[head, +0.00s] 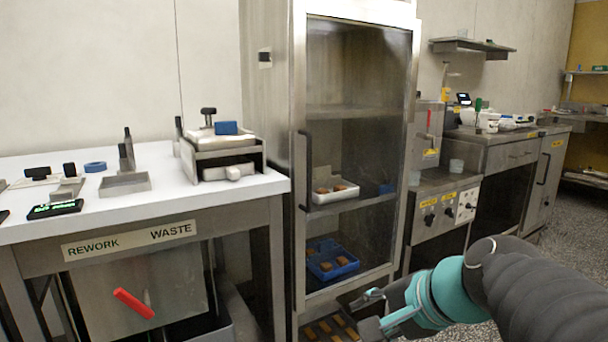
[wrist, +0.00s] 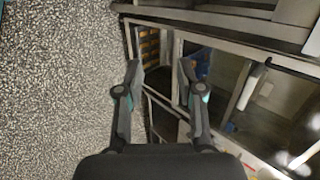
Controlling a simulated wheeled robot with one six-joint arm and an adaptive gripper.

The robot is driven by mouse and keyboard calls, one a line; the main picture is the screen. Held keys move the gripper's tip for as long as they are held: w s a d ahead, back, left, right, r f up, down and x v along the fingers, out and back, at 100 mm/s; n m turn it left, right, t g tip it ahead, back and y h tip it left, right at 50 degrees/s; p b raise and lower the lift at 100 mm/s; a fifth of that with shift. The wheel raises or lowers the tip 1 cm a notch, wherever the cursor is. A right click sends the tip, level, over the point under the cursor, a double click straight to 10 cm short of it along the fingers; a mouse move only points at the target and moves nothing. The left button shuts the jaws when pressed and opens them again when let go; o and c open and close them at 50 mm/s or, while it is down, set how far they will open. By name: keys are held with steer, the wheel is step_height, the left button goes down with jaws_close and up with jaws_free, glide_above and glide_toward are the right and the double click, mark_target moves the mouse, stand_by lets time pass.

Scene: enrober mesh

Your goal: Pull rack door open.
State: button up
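The rack door (head: 413,110) is a tall glass panel in a steel frame and looks shut in the head view. Its dark vertical handle (head: 305,170) is on the left side of the frame. Through the glass I see a white tray (head: 345,195) and a blue tray (head: 318,270), both with brown pieces. My gripper (head: 367,312) is in front of the rack's lower part, to the right of and below the handle. In the wrist view my gripper (wrist: 160,75) has its two fingers spread with nothing between them.
A white-topped rework and waste table (head: 95,225) stands left of the rack, its corner close to the handle side. A steel machine (head: 445,215) with knobs stands to the right. Bare speckled floor (wrist: 60,90) fills the wrist view's left side.

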steer(key=w+a+r+m+t+y+b, duration=0.25)
steer(key=w+r+m+t+y, duration=0.4)
steer(key=w+r+m, duration=1.1)
steer(key=shift+n+g, duration=0.25)
steer(key=shift+n, duration=0.3)
steer(key=x, duration=0.8)
steer(key=d+f+x, duration=0.1)
steer(key=x, duration=0.4)
steer(key=shift+w+a+b, duration=0.1)
steer(key=shift+w+b, duration=0.25)
steer(key=shift+w, duration=0.1)
jaws_close()
